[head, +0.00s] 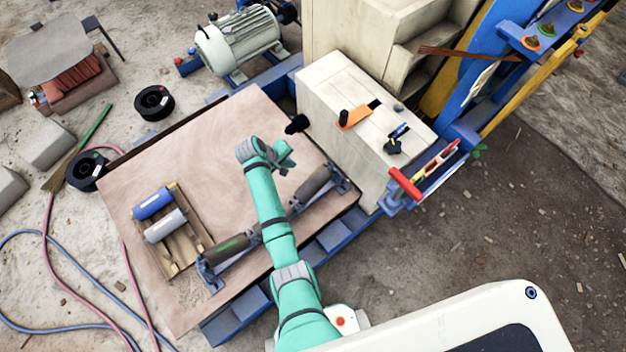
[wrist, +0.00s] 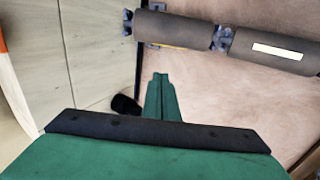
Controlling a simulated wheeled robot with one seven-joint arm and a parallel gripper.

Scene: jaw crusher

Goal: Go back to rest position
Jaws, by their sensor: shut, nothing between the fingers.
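My green arm reaches over the tan wooden board (head: 225,140) in the head view. My gripper (head: 287,162) is above the board, near its right part, and holds nothing. In the wrist view the green fingers (wrist: 160,82) are together with no gap between them. Beyond them in that view lies a dark grey roller (wrist: 172,29) with a second one, bearing a pale label (wrist: 277,52), at its right. In the head view a roller (head: 313,183) sits on metal brackets right of my arm, and another (head: 233,245) lies to its left.
A wooden tray (head: 190,255) holds a blue roller (head: 153,203) and a grey roller (head: 166,226) on the board. A pale cabinet (head: 350,95) with tools on top stands close right of my gripper. A black knob (head: 298,124) projects by the cabinet. Hoses and spools lie left.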

